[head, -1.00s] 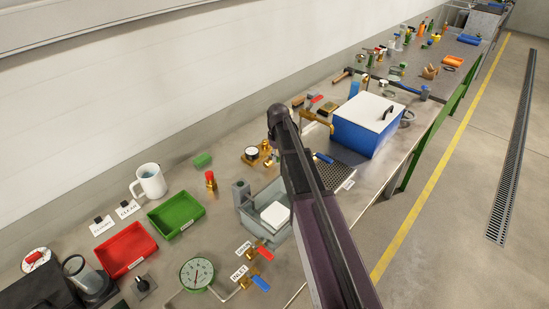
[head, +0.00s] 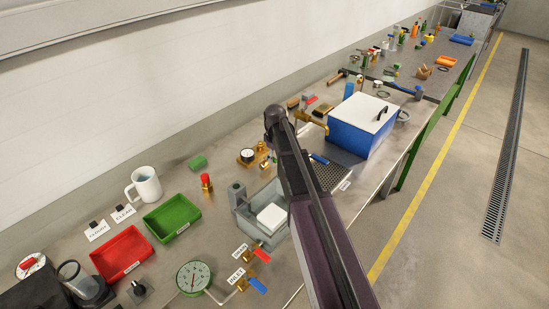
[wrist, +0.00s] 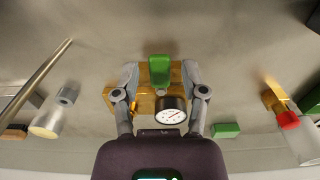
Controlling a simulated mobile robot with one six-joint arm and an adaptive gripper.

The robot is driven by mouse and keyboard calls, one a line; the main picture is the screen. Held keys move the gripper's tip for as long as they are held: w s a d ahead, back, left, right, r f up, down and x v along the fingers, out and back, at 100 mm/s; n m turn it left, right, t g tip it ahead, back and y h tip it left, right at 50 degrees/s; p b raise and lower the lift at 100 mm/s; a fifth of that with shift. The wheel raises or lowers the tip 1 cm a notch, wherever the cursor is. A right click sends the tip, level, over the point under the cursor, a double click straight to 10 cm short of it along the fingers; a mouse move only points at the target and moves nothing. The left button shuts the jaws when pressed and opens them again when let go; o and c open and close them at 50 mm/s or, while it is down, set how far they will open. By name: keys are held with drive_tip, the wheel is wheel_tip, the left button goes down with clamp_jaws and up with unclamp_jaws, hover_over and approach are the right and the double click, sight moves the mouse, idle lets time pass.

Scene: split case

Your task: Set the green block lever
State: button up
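In the wrist view a green lever (wrist: 159,70) sits on a brass block (wrist: 146,103) with a round white gauge (wrist: 171,113). My gripper (wrist: 160,72) is open, with one finger on each side of the green lever. Gaps show between the fingers and the lever, and I cannot tell how far above it they are. In the head view the brass block's gauge (head: 247,155) shows just left of my arm. My arm hides the gripper and most of the lever there.
A loose green block (head: 198,162) and a red-capped brass fitting (head: 206,183) stand to the left. A grey basin (head: 242,216) is in front, with red-handled (head: 262,254) and blue-handled (head: 257,285) valves. A blue box (head: 350,139) stands to the right.

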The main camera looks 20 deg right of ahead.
drive_tip(key=shift+a+m, duration=0.1)
drive_tip(key=shift+m, duration=0.3)
